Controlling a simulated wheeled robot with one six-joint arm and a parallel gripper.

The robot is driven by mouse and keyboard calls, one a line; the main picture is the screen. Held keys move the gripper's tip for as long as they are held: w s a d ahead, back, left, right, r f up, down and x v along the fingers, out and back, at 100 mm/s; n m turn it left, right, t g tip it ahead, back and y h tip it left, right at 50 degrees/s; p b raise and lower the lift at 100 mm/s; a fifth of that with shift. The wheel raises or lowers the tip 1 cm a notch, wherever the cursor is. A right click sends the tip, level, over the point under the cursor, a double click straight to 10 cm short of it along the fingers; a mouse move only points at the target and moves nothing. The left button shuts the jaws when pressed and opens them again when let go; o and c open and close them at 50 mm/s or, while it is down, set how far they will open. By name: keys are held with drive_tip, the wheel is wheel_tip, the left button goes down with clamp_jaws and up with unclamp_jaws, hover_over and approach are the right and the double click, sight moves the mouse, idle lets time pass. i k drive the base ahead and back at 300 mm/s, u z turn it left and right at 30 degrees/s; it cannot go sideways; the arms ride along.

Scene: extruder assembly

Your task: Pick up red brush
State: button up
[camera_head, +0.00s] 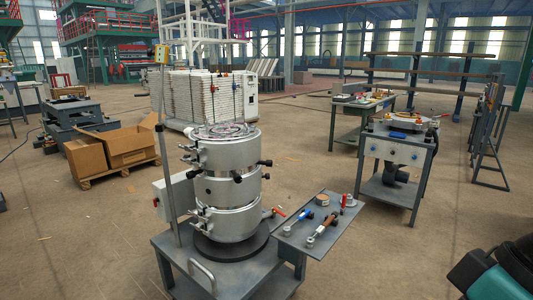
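A grey side shelf (290,238) on the right of the metal cart holds several small tools. A tool with a red-brown handle and a pale metal end (322,231) lies slantwise near its front edge. A blue-handled tool (300,218) lies beside it, farther back. A small red upright piece (344,203) stands near the back right corner of the shelf. Which of these is the red brush is too small to tell. My gripper is not in view; a teal and black part of my arm shows at the bottom right, apart from the shelf.
A tall silver cylinder assembly (222,189) with black knobs stands on the cart left of the shelf. A red handle (278,211) sticks out low beside it. A workbench (391,173) stands behind right. The floor (390,265) right of the shelf is clear.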

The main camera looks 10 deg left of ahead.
sight(342, 209)
drive_tip(key=z, duration=0.8)
drive_tip(key=i, duration=3.2)
drive_tip(key=u, duration=2.2)
